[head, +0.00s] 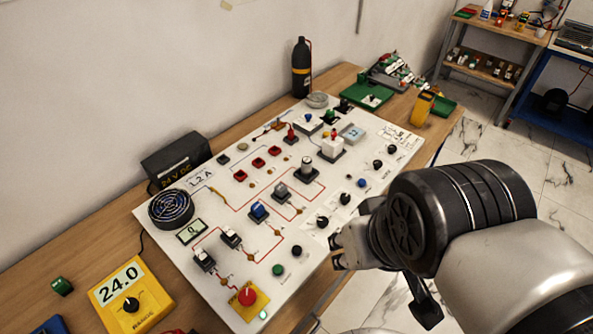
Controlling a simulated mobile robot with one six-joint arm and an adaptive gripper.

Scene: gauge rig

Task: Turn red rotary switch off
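A round red knob (247,296) sits on a yellow square plate at the near lower corner of the white panel (330,213). It looks like the red switch; its pointing direction is too small to read. A smaller red-topped part (291,132) stands near the panel's far edge. My gripper (340,252) is over the panel's right front edge, to the right of and above the red knob in the picture, and apart from it. My wrist hides part of it, and the gap between its fingers is unclear. I see nothing held in it.
The panel carries several black knobs, blue and black switches, red parts and a fan (171,208). A yellow meter (131,297) reading 24.0 is left of it. A black supply box (175,158) and black bottle (301,68) stand behind. The wooden table's front edge lies below my gripper.

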